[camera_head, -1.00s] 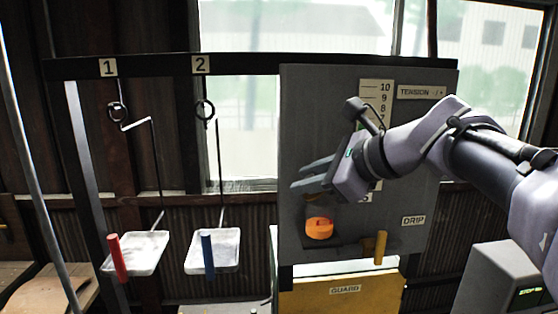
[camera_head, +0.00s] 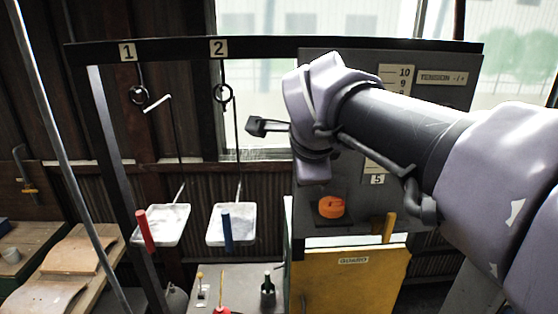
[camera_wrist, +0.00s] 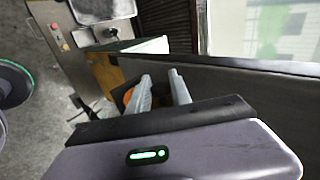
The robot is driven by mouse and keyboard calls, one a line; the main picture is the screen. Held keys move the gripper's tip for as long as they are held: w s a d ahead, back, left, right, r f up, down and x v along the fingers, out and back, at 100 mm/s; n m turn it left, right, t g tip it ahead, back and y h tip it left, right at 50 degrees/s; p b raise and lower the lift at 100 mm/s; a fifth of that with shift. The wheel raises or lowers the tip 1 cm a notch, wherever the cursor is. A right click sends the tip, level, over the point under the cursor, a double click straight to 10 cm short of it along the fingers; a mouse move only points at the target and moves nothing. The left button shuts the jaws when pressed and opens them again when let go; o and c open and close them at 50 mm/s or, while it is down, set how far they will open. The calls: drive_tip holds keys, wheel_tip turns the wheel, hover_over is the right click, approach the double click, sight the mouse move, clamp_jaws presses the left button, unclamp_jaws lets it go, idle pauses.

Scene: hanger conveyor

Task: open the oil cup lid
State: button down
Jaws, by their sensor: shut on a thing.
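The orange oil cup lid (camera_head: 331,207) sits low on the grey panel (camera_head: 358,228), above the yellow guard. It looks seated flat. In the wrist view, a little orange (camera_wrist: 128,96) shows beside the left finger.
The yellow guard (camera_head: 345,285) is below the panel. Two hanging white trays (camera_head: 168,224) (camera_head: 232,224), with a red and a blue handle, hang to the left. A tan handle (camera_head: 389,226) stands right of the lid. A bench (camera_head: 240,290) with small items lies lower left of the guard.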

drive_tip(key=shift+a+f+n+h+b, duration=0.3)
drive_tip(key=shift+f+n+h+b, duration=0.1)
drive_tip(key=shift+h+b, duration=0.25)
drive_tip(key=c, duration=1.2)
unclamp_jaws()
drive_tip(key=shift+c, duration=0.2)
drive_tip(key=shift+r, duration=0.1)
